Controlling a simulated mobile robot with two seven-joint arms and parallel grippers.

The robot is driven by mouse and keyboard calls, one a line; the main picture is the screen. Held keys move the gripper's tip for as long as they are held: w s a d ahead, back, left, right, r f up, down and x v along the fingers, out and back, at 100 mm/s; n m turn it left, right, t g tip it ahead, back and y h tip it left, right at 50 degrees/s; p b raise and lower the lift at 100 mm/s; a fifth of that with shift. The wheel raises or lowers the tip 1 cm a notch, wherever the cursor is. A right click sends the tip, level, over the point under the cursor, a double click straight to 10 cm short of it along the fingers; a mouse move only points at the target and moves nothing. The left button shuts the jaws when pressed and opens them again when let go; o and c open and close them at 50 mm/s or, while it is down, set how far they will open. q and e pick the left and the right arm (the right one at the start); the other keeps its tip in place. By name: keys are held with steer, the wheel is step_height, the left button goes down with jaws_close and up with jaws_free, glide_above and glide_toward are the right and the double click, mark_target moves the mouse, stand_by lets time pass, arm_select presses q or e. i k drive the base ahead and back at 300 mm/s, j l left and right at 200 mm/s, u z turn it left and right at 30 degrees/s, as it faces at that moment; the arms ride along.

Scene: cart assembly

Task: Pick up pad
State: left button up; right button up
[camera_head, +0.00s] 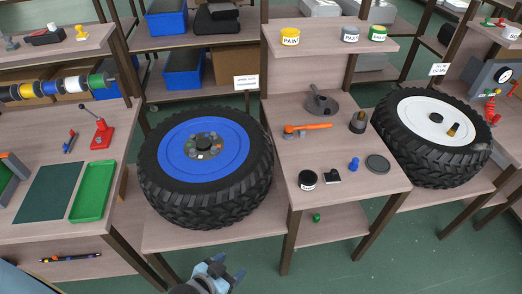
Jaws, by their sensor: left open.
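I cannot tell for certain which thing is the pad. On the middle table (340,203) lie a flat dark round disc (377,163) at the right and a small black block with a light mark (331,177) near the front. A small blue knobbed piece (354,164) stands between them, and a dark round tin with a white label (307,180) is at the left. My left gripper (212,272) is low at the bottom of the view, in front of the blue-rimmed wheel, open and apart from all of these. My right gripper is out of view.
A big tyre with a blue rim (205,155) and one with a white rim (432,122) flank the middle table. An orange-handled tool (307,128) lies further back. A green tray (93,191) and dark green mat (48,192) are on the left table. Green floor (330,265) is clear in front.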

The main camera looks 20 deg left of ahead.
mark_target(333, 177)
steer(key=i+l+u, duration=0.15)
steer(key=i+l, duration=0.15)
steer(key=i+l+u, duration=0.1)
steer(key=i+l, duration=0.15)
steer(key=l, duration=0.2)
steer(key=i+l+u, duration=0.15)
steer(key=l, duration=0.25)
steer(key=i+l+u, duration=0.1)
steer(key=i+l, duration=0.25)
steer(key=l, duration=0.1)
